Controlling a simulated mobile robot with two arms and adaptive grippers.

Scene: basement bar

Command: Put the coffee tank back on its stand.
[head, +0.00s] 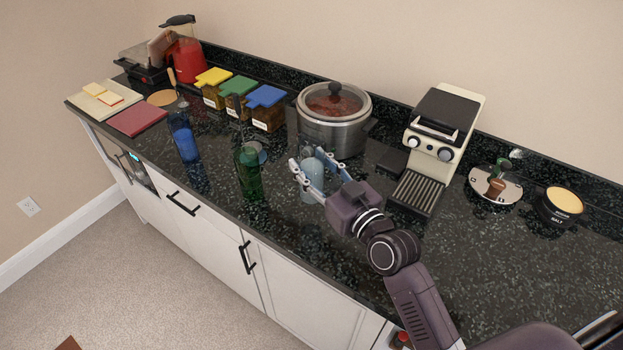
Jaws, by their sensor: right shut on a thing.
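My right gripper (308,167) reaches in from the lower right over the dark counter. It is shut on a pale blue-grey see-through vessel (312,190), partly hidden by the fingers. Whether the vessel touches the counter is hard to tell. I cannot tell for sure that it is the coffee tank. A cream and black coffee machine (462,118) with a ribbed drip tray (417,192) stands right of the gripper. A round pale plate (512,192) with a small brown and green item (496,186) lies farther right. My left gripper is out of view.
A green glass (249,174) stands just left of the gripper, with a blue glass (184,138) farther left. A steel pot (333,130) stands behind. A salt jar (559,207) is at the right. The counter's front right is clear.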

